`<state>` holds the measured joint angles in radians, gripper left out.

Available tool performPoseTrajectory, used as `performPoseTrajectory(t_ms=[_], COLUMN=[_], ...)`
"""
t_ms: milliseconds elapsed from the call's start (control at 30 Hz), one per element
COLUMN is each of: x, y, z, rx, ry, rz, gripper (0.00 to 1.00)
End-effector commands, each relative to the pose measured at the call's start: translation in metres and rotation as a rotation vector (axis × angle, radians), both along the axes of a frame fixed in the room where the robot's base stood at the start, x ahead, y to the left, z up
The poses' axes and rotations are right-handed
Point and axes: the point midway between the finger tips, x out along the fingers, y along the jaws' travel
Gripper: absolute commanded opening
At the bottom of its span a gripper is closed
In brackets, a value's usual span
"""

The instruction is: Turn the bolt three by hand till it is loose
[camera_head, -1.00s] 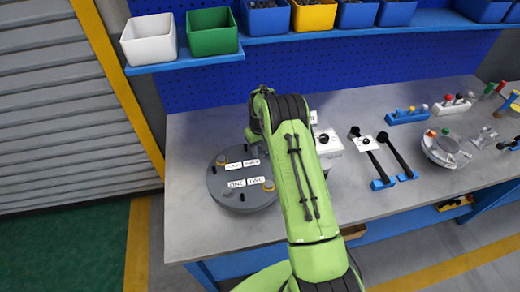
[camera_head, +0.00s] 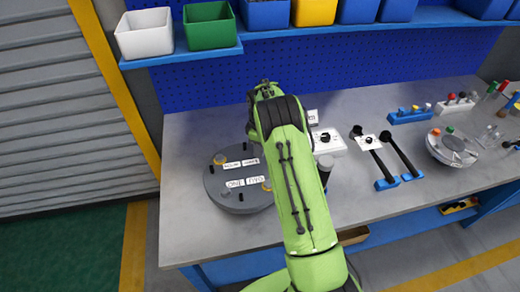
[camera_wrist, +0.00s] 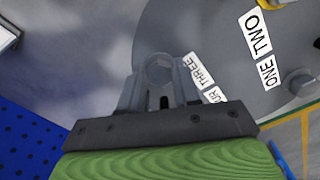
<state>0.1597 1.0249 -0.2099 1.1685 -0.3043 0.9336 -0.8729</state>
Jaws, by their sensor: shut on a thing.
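The grey round flanged shell (camera_head: 216,187) lies on the bench, left of my arm in the head view. Its white labels read ONE, TWO, THREE and FOUR. In the wrist view the grey hex head of bolt three (camera_wrist: 159,67) stands beside the THREE label (camera_wrist: 201,72). My gripper (camera_wrist: 160,75) is shut on this bolt head, a finger on each side. Bolt one (camera_wrist: 300,80) shows at the right, near the ONE label. A yellow part (camera_wrist: 275,3) shows by the TWO label. In the head view my arm hides the gripper and bolt three.
A white box with a black knob (camera_head: 328,142) and black-handled levers (camera_head: 383,160) stand right of my arm. A round grey fixture (camera_head: 452,147) is farther right. Bins (camera_head: 209,26) sit on the blue shelf above. The bench left of the shell is clear.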

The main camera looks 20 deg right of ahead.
Motion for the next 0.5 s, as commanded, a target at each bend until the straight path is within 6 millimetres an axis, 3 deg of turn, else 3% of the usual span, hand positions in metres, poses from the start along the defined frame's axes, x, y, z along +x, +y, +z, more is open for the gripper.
performPoseTrajectory(t_ms=[500], x=[0.0005], y=[-0.0008], z=[-0.0047], rx=[0.000], ry=[0.007], rz=[0.489], gripper=[0.01])
